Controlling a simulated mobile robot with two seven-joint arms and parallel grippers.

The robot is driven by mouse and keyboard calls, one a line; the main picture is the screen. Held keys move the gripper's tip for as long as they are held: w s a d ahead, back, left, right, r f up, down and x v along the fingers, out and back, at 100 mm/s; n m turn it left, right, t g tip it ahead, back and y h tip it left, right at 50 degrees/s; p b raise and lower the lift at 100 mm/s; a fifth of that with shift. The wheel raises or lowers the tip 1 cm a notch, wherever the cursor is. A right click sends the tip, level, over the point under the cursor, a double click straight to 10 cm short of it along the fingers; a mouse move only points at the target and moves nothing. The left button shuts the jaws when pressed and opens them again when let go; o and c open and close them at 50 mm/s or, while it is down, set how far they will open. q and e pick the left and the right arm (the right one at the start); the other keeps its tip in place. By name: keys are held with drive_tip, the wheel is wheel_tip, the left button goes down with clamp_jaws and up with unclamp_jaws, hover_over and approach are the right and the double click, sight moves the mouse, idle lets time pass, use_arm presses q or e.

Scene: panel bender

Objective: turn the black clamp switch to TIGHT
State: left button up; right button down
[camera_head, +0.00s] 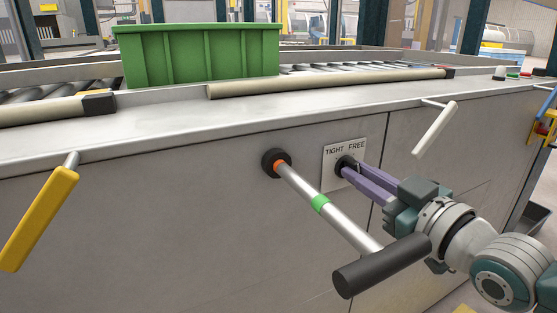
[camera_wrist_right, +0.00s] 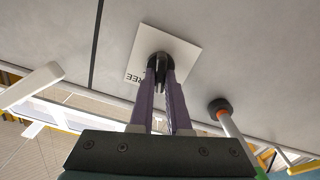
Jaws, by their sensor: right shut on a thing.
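The black clamp switch (camera_head: 345,165) sits on a white plate (camera_head: 330,178) marked TIGHT and FREE on the grey panel. My right gripper (camera_head: 350,170) is shut on the switch, with its two purple fingers on either side of the knob. In the right wrist view the black switch (camera_wrist_right: 159,66) shows between the fingertips, and part of the word FREE shows on the plate (camera_wrist_right: 180,50). The fingers hide part of the switch, and I cannot tell which word it points to. My left gripper is not in view.
A metal lever (camera_head: 300,187) with an orange band, a green band and a black grip (camera_head: 380,265) sticks out left of the switch, close to my right arm. A yellow handle (camera_head: 40,218) and a white handle (camera_head: 434,130) hang at the sides. A green crate (camera_head: 200,55) stands above.

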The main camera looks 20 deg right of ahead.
drive_tip(key=shift+a+n+p, duration=0.1)
drive_tip(key=shift+n+p, duration=0.4)
drive_tip(key=shift+n, duration=2.3)
drive_tip(key=c, duration=0.9)
unclamp_jaws()
drive_tip(key=s, duration=0.3)
drive_tip(key=s+p, duration=0.1)
drive_tip(key=s, duration=0.2)
drive_tip(key=s+p, duration=0.1)
drive_tip(key=s, duration=0.3)
drive_tip(key=shift+d, duration=0.4)
